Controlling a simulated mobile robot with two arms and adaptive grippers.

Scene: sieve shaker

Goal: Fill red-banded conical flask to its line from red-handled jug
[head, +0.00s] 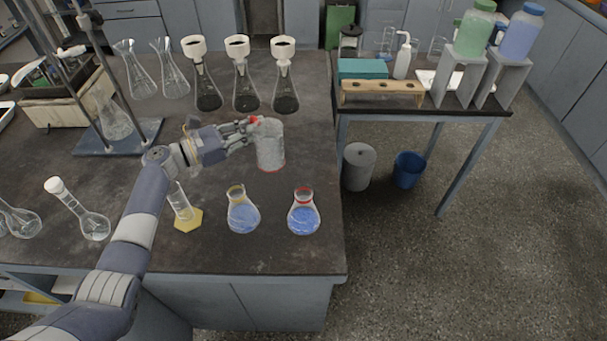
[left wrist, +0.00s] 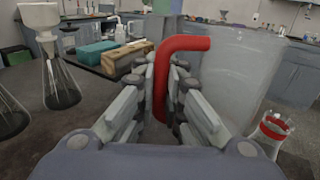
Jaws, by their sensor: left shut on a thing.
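My left gripper (head: 248,127) is shut on the red handle of the clear jug (head: 271,148). In the left wrist view the red handle (left wrist: 184,45) stands between the fingers of my left gripper (left wrist: 164,108), with the clear jug wall (left wrist: 238,75) to its right. The jug looks upright; I cannot tell its liquid level or whether it touches the bench. The red-banded conical flask (head: 304,217) stands upright near the front right of the bench, apart from the jug, with blue liquid in its body. It also shows in the left wrist view (left wrist: 271,132). My right gripper is not in view.
A yellow-banded flask (head: 242,216) with blue liquid stands left of the red-banded one, beside a yellow-based cylinder (head: 187,219). Flasks with funnels (head: 243,90) line the back. The bench's right edge (head: 338,190) is close to the jug and red-banded flask.

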